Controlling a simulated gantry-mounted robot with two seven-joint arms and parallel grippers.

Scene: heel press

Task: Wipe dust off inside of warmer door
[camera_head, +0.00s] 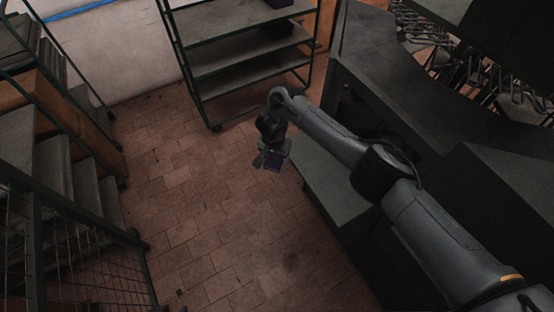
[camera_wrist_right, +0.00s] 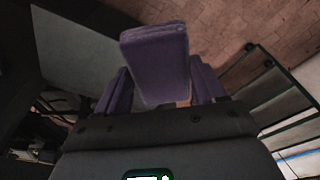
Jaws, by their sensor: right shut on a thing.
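My right gripper (camera_head: 271,157) hangs at the end of my right arm, over the floor just left of a flat grey panel (camera_head: 325,178). This panel juts from the dark cabinet and may be the opened warmer door; I cannot tell for sure. In the right wrist view, my right gripper (camera_wrist_right: 158,92) is shut on a purple block (camera_wrist_right: 153,50), which looks like a wiping pad. The grey panel (camera_wrist_right: 75,52) also shows there at the left, apart from the block. I cannot make out dust on it. My left gripper is not in view.
A wheeled shelf rack (camera_head: 245,62) stands at the back. Dark counters (camera_head: 425,85) line the right side, with metal tools behind. Metal stairs and railings (camera_head: 75,185) stand at the left. The tiled floor (camera_head: 200,215) between is clear.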

